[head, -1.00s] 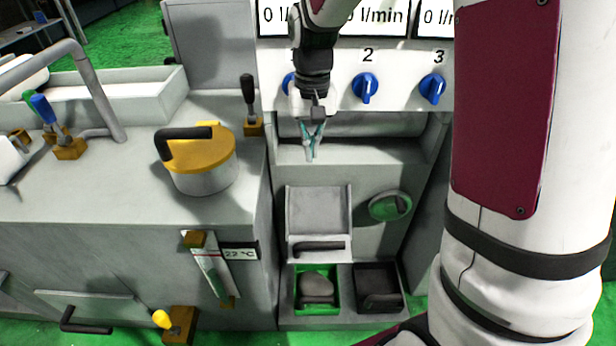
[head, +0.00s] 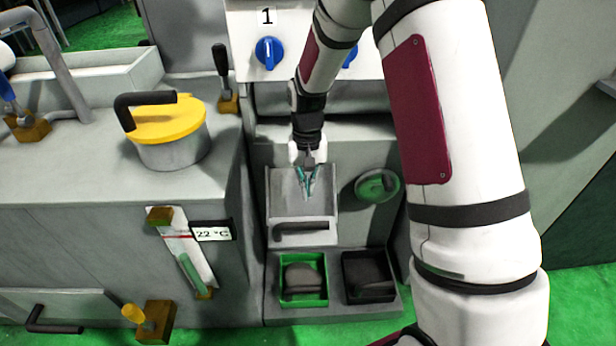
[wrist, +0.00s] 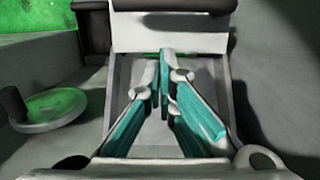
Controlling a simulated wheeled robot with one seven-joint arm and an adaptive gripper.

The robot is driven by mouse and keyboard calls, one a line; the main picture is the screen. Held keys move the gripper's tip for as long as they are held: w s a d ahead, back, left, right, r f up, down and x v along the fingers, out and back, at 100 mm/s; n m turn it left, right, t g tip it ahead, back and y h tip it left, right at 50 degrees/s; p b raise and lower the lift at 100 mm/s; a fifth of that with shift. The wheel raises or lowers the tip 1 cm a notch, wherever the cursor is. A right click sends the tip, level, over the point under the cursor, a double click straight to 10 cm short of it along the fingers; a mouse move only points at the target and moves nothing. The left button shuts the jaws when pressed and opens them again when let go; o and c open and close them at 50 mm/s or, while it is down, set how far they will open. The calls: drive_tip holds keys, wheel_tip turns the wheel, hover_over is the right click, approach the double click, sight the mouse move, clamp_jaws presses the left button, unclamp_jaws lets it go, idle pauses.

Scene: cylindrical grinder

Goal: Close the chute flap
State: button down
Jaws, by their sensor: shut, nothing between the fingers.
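The grey chute (head: 285,205) with its pale front flap (head: 280,238) is below the middle of the head view. The flap carries a black bar handle (head: 301,228). How far the flap is open I cannot tell. My gripper (head: 308,196) is shut and empty, pointing down over the chute's sloping surface. Its teal fingers (wrist: 164,85) are in front of the flap in the wrist view; I cannot tell whether they touch anything.
Below the chute are a green bin (head: 303,298) and a black bin (head: 369,277). A round green disc (head: 377,186) is on the panel at right. A yellow-lidded pot (head: 168,122) stands on the bench at left. Blue knobs (head: 270,53) are above.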

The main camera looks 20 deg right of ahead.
sight(303, 226)
drive_tip(key=shift+s+a+f+b, duration=0.25)
drive_tip(key=shift+s+f+b, duration=0.2)
drive_tip(key=shift+s+f, duration=0.35)
drive_tip(key=shift+s+a+f+b, duration=0.25)
drive_tip(key=shift+s+f+b, duration=0.2)
drive_tip(key=shift+s+f, duration=0.3)
drive_tip(key=shift+a, duration=0.1)
